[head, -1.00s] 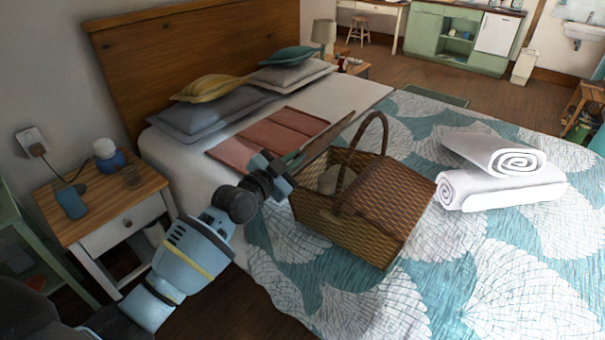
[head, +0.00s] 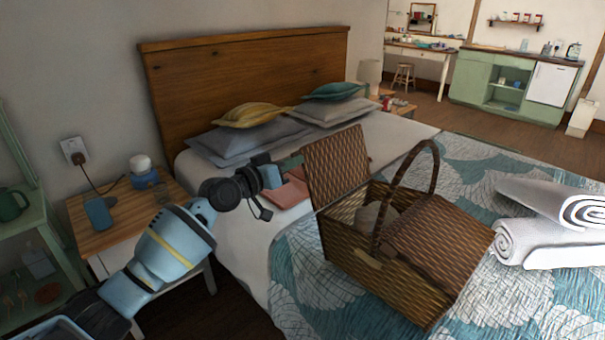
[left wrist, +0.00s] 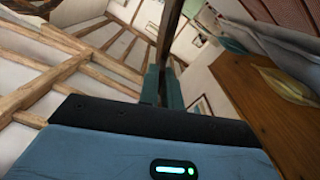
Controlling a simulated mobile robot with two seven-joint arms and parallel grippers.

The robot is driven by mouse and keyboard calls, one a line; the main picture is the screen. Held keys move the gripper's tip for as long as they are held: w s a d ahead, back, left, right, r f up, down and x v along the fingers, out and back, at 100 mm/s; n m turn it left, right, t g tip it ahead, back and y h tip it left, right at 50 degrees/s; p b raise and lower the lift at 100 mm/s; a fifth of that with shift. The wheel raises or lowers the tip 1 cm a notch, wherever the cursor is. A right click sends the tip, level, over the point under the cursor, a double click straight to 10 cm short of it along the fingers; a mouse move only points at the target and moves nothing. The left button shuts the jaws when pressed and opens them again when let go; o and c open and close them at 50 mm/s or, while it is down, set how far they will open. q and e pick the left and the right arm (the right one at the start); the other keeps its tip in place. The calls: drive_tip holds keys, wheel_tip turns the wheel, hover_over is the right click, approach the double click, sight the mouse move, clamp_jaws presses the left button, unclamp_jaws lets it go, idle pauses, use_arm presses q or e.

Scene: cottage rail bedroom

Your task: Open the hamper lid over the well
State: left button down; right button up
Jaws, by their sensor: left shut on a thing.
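The wicker hamper (head: 390,270) stands on the bed in the head view, with a tall arched handle (head: 433,165) over its middle. Its left lid (head: 337,165) stands raised and steep, its woven face in view, and the well (head: 345,207) below it is uncovered. A pale rounded thing (head: 373,216) shows inside. The right lid (head: 440,235) lies closed. My left gripper (head: 290,165) is shut on the raised lid at its left edge. In the left wrist view, a dark lid edge (left wrist: 170,30) runs up from between the fingers (left wrist: 161,85). My right gripper is out of view.
Rolled white towels (head: 550,240) lie right of the hamper. Pillows (head: 250,140) and a folded pink cloth (head: 288,193) lie toward the headboard (head: 240,85). A nightstand (head: 115,232) with small items stands at left, near my left arm.

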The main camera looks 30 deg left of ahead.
use_arm(q)
drive_tip(key=shift+w+a+f+n+b, duration=0.2)
drive_tip(key=shift+a+f+n+b, duration=0.05)
drive_tip(key=shift+a+n+b, duration=0.15)
drive_tip(key=shift+w+a+f+n+b, duration=0.2)
drive_tip(key=shift+a+n+b, duration=0.1)
drive_tip(key=shift+a+n, duration=0.1)
drive_tip(key=c, duration=1.6)
unclamp_jaws()
drive_tip(key=shift+s, duration=0.15)
drive_tip(key=shift+v, duration=3.85)
